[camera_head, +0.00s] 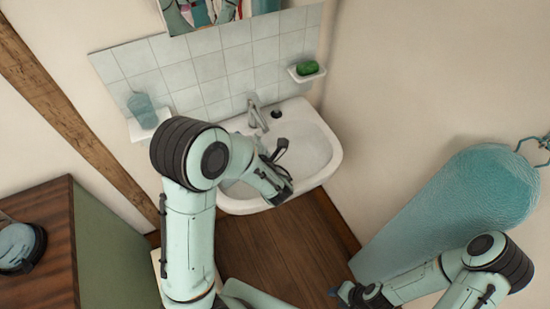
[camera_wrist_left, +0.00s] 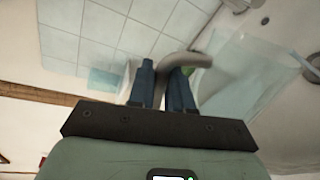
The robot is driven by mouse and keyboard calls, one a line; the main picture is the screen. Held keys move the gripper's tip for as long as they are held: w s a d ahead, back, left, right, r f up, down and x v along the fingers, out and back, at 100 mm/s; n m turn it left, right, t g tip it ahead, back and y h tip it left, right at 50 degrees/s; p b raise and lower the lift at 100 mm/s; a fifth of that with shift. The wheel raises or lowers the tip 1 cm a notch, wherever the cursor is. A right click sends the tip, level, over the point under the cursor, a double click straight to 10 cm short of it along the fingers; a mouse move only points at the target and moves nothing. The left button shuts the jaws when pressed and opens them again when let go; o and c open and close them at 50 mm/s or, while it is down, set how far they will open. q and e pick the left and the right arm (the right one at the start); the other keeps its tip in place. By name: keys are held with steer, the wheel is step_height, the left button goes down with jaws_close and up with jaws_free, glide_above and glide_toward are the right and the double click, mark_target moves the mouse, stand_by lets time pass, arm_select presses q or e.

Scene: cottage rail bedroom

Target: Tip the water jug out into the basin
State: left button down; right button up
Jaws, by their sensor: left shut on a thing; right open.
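My left gripper (camera_wrist_left: 165,85) is shut on the grey curved handle of the water jug. The jug (camera_wrist_left: 235,75) looks clear and pale, to the right of the fingers in the left wrist view; its tilt and contents are hard to tell. In the head view my left arm reaches over the white basin (camera_head: 318,150), with the left gripper (camera_head: 275,175) above it. I cannot make out the jug there. The basin hangs on the wall under a grey tap (camera_head: 257,116). My right gripper (camera_head: 350,292) is open, low at the right, away from the basin.
A small shelf with a blue-green cup (camera_head: 142,107) is left of the basin; a dish with green soap (camera_head: 307,68) is at its right. A wooden cabinet (camera_head: 40,240) stands at left. A teal hanging bag-like shape (camera_head: 460,205) is at right. Wooden floor lies below.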

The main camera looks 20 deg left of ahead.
arm_select(q)
steer(key=shift+w+d+f+m, duration=0.25)
steer(key=shift+w+d+f, duration=0.15)
steer(key=shift+w, duration=0.2)
steer(key=shift+w+d+f+m, duration=0.25)
steer(key=shift+w+d, duration=0.1)
steer(key=shift+w, duration=0.2)
stand_by(0.9)
